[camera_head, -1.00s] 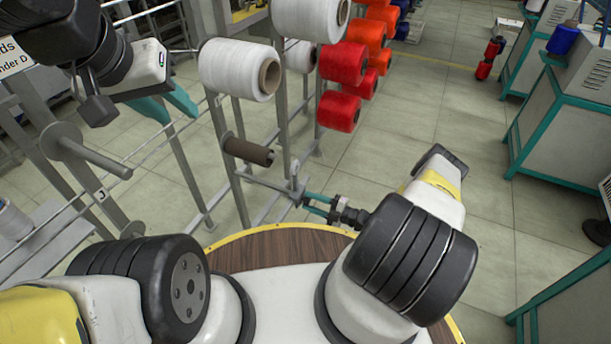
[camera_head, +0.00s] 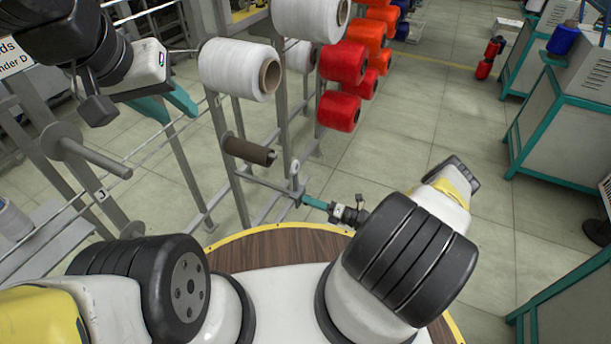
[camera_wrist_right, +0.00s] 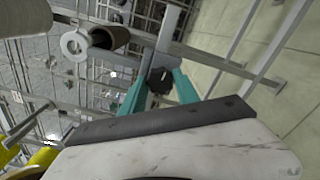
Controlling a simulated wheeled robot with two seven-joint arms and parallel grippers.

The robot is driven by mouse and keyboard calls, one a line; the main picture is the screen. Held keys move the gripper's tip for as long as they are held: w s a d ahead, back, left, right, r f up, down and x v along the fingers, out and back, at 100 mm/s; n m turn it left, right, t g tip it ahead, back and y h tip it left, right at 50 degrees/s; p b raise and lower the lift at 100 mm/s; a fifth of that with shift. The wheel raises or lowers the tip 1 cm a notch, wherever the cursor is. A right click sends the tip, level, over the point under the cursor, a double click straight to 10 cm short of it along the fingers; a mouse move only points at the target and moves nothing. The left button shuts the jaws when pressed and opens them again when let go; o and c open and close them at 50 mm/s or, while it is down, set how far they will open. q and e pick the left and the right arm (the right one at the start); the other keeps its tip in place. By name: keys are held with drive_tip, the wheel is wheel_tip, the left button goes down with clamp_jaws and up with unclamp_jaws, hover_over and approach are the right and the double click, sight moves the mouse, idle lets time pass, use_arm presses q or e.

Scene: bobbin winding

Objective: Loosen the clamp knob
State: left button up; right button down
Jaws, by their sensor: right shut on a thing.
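The dark clamp knob (camera_wrist_right: 160,80) shows between the teal fingertips of my right gripper (camera_wrist_right: 158,84) in the right wrist view. The gripper is shut on it. In the head view my right gripper (camera_head: 308,200) meets the frame's lower crossbar, its fingers seen nearly edge-on. The knob itself cannot be made out there. My left gripper (camera_head: 172,104) is at the upper left, its teal fingers spread apart and empty, away from the knob.
A brown tube (camera_head: 248,151) sits on a peg above the crossbar (camera_head: 262,181). White spools (camera_head: 240,70) and red spools (camera_head: 343,63) hang on the rack behind. A bare grey spindle (camera_head: 95,152) juts out at left. Open floor lies at right.

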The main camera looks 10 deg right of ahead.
drive_tip(key=n, duration=1.9)
drive_tip(key=shift+f, duration=0.15)
drive_tip(key=shift+d+n, duration=0.1)
drive_tip(key=shift+n, duration=0.3)
drive_tip(key=c, duration=0.9)
unclamp_jaws()
drive_tip(key=v, duration=0.7)
drive_tip(key=shift+s+d, duration=0.2)
drive_tip(key=shift+d, duration=0.1)
